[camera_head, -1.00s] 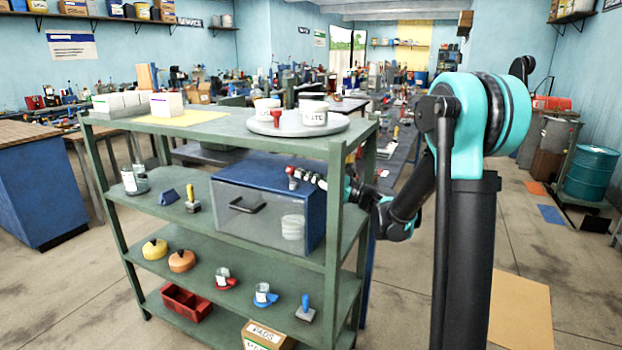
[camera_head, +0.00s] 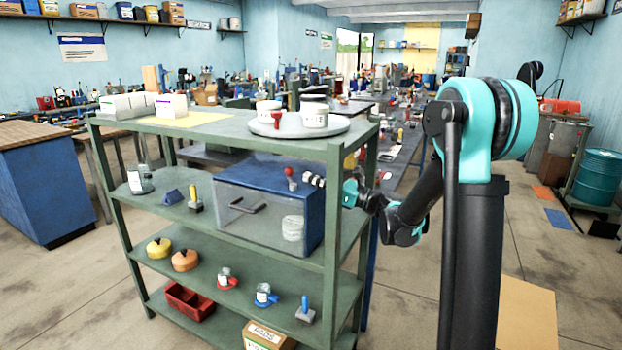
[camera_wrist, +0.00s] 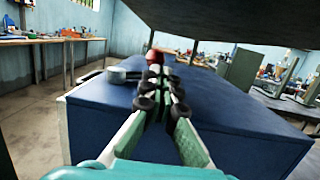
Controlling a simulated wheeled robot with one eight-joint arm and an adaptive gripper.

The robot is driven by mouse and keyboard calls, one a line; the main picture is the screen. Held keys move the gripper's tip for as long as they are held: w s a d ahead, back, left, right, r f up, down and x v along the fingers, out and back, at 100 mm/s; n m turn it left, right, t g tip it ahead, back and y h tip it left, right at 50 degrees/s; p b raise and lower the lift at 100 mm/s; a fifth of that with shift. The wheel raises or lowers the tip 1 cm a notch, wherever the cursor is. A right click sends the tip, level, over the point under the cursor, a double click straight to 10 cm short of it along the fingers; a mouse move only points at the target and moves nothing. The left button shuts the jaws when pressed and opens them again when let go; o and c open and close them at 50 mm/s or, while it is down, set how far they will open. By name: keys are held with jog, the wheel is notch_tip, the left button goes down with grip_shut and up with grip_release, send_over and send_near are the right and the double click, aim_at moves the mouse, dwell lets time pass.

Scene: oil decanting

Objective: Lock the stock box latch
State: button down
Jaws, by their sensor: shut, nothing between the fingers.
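The stock box (camera_head: 262,222) stands on the rack's second shelf. It has a blue top and a see-through front with a dark handle (camera_head: 248,207). The latch, a red knob (camera_head: 291,171) on a short stem, stands near the right end of the box top. My gripper (camera_head: 312,179) is just right of the knob, shut and apparently empty, with a small gap between them. In the wrist view, my fingertips (camera_wrist: 156,75) meet above the blue box top (camera_wrist: 105,125). The red knob (camera_wrist: 153,56) shows just past them. Whether the latch is locked cannot be told.
The green rack's upper shelf (camera_head: 235,130) lies close above the box and my gripper; its right front post (camera_head: 333,220) stands near my arm. A round grey tray (camera_head: 345,130) holds white tubs. A grey rounded thing (camera_wrist: 125,73) shows by the box's far edge.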

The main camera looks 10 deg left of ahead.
jog(key=v, duration=1)
jog(key=shift+w+d, duration=0.3)
jog(key=shift+d, duration=0.2)
